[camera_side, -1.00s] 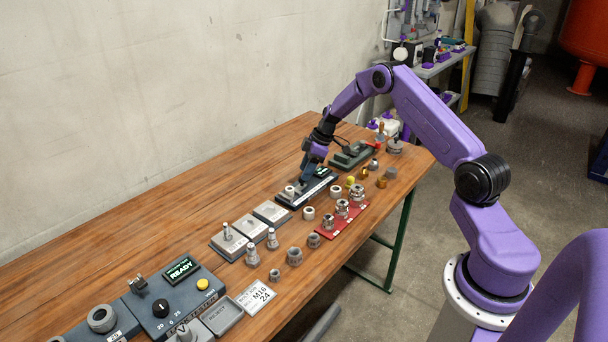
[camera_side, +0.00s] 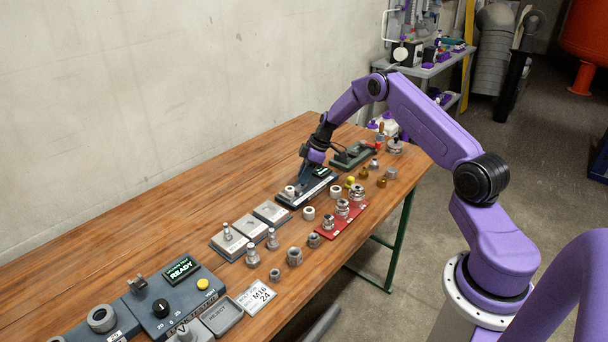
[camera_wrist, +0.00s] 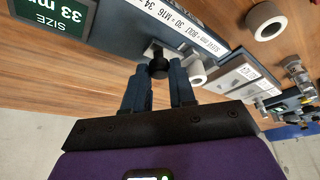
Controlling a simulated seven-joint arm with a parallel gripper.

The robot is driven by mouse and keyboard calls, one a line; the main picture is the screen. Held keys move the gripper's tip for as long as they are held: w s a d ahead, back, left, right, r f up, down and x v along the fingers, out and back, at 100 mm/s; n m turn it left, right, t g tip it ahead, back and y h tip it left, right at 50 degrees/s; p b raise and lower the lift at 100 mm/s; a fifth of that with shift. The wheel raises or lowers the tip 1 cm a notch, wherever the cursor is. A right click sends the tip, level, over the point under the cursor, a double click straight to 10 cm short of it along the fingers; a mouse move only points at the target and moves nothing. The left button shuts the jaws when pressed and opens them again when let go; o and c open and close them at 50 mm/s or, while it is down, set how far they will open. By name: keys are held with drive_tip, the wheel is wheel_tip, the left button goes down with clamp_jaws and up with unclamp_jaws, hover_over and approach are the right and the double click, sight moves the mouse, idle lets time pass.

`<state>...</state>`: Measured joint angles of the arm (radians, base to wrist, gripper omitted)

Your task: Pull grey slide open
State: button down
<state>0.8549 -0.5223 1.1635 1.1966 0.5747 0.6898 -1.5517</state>
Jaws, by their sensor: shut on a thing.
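The grey slide (camera_wrist: 152,51) is part of a dark measuring gauge (camera_wrist: 113,30) with a "SIZE 33 mm" display. In the wrist view it shows as a small grey piece with a round black knob (camera_wrist: 158,68) on it. My gripper (camera_wrist: 159,78) is shut on this knob, one finger on each side. In the side view my gripper (camera_side: 304,175) is down at the gauge (camera_side: 297,200) and hides the slide. A pale ring (camera_wrist: 196,72) sits on the gauge just right of the fingers, close to the right fingertip.
Grey blocks (camera_side: 271,213) lie left of the gauge. A green device (camera_side: 352,156) with a red-tipped handle is behind to the right. The table along the wall is clear.

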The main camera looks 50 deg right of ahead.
sight(311, 183)
drive_tip(key=shift+d, duration=1.65)
drive_tip(key=c, duration=1)
unclamp_jaws()
drive_tip(key=shift+o, duration=0.2)
drive_tip(key=shift+a, duration=0.1)
drive_tip(key=shift+r, duration=0.1)
drive_tip(key=shift+r, duration=0.3)
drive_tip(key=v, duration=1.6)
drive_tip(key=shift+s+r, duration=0.25)
drive_tip(key=shift+r, duration=0.1)
